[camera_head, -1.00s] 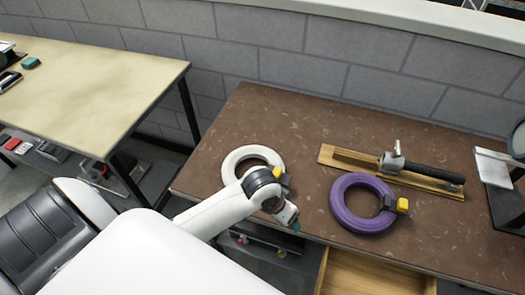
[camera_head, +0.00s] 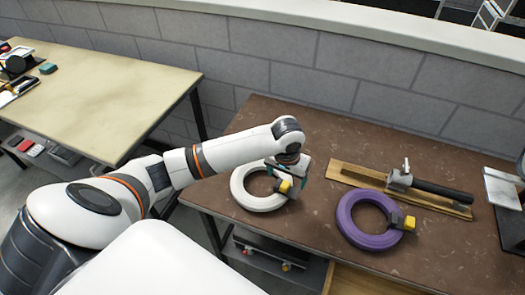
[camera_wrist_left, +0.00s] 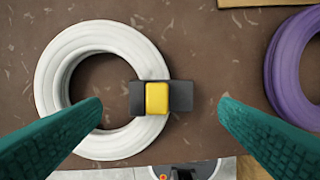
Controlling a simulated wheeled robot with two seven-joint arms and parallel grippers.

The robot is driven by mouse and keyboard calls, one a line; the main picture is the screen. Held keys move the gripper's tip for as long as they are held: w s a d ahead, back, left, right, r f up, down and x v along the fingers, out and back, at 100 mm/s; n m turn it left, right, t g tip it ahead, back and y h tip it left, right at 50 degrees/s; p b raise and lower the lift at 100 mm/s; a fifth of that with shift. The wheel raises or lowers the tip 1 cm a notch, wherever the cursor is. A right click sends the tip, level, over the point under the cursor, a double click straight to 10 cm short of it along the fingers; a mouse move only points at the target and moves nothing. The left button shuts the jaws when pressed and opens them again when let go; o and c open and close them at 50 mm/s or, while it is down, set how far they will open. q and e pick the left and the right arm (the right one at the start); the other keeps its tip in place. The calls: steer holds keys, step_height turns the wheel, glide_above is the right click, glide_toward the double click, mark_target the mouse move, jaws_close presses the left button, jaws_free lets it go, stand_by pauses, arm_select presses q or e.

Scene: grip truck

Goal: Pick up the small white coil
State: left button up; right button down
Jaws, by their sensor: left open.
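The white coil (camera_head: 240,191) lies flat on the brown table, near its left front edge. It has a black clip with a yellow block (camera_head: 285,187) on its right side. In the left wrist view the white coil (camera_wrist_left: 52,77) fills the left half, with its yellow block (camera_wrist_left: 157,98) between my fingers. My left gripper (camera_head: 289,175) is above the right part of the coil, pointing down. Its teal fingers (camera_wrist_left: 158,112) are spread wide and hold nothing. My right gripper is not in view.
A purple coil (camera_head: 349,222) with its own yellow block lies to the right. Behind it is a wooden board (camera_head: 350,177) with a clamp and a black handle (camera_head: 440,189). A cream table (camera_head: 110,95) stands at the left. Bare brown tabletop (camera_head: 345,145) lies behind the coils.

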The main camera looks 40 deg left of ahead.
mark_target(285, 185)
arm_select(q)
steer(key=f, duration=0.5)
steer(key=f+p, duration=0.1)
steer(key=f, duration=0.2)
steer(key=shift+w+a, duration=0.15)
steer(key=shift+w, duration=0.25)
steer(key=c, duration=1.4)
